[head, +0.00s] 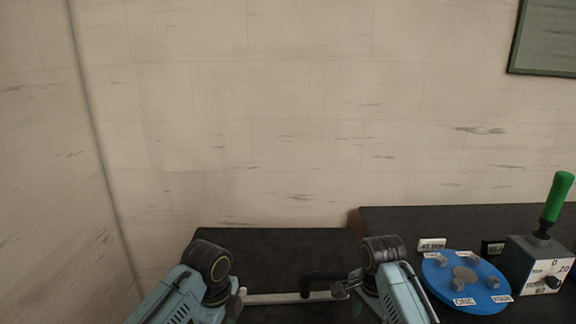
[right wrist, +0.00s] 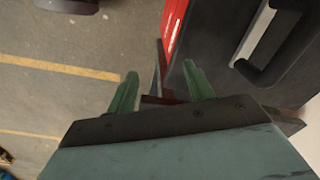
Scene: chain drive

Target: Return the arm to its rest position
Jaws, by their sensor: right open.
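My right gripper (right wrist: 160,72) shows in the right wrist view with its two green fingers apart and nothing between them. It points down past a black-topped red unit toward the floor. In the head view my two teal arms come in at the bottom left and bottom right, bent at their dark joints. Neither gripper's fingers can be made out there; my left gripper is not seen.
A dark worktop (head: 280,245) with a pale bar (head: 285,297) at its front lies between my arms. At right, another bench holds a blue disc (head: 450,290) and a control box (head: 530,268) with a green-handled lever (head: 557,197). The right wrist view shows open floor (right wrist: 60,110).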

